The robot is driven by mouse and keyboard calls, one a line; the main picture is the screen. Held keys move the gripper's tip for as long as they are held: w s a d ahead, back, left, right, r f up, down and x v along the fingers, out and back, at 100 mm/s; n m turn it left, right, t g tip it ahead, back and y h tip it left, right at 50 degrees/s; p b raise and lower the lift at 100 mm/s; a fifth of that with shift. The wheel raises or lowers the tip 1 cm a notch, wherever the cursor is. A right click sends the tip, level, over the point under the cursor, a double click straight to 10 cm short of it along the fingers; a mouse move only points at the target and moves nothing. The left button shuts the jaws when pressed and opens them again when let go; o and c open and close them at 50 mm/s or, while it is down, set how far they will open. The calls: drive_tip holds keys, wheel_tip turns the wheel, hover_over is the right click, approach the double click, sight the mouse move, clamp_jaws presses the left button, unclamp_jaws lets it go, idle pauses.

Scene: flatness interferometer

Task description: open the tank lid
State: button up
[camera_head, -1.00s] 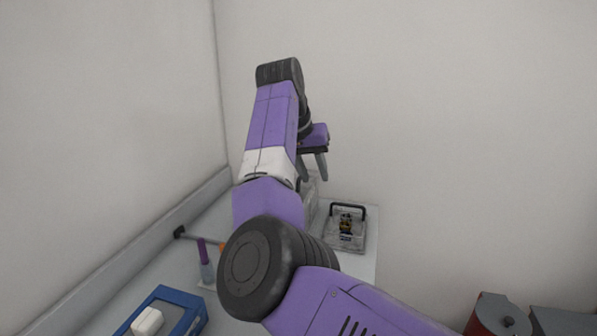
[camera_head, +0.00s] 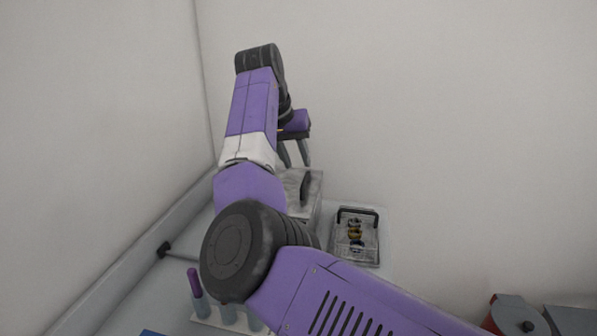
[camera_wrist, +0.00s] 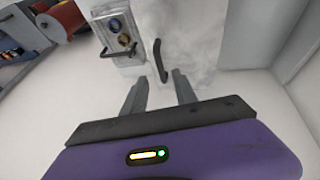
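The tank is a grey, mottled box (camera_head: 312,205) behind my arm in the head view, partly hidden by it. Its lid has an upright dark handle (camera_head: 306,187). In the wrist view the pale lid surface (camera_wrist: 205,50) lies beyond my fingers, and the curved dark handle (camera_wrist: 159,60) stands just past the fingertips, roughly in line with the gap. The lid looks shut. My gripper (camera_head: 295,161) is above the tank, pointing down. Its two fingers (camera_wrist: 160,82) are apart and empty, and the handle is not between them.
A small tray with a black handle (camera_head: 357,210) and round pieces stands right of the tank. A rack with tubes (camera_head: 228,313) is at front left, near a dark-headed rod (camera_head: 164,249). Walls stand close behind and left.

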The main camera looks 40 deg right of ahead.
sight(304, 180)
drive_tip(key=x, duration=0.6)
drive_tip(key=shift+d+f, duration=0.15)
drive_tip(key=shift+f, duration=0.15)
clamp_jaws()
idle(1.1)
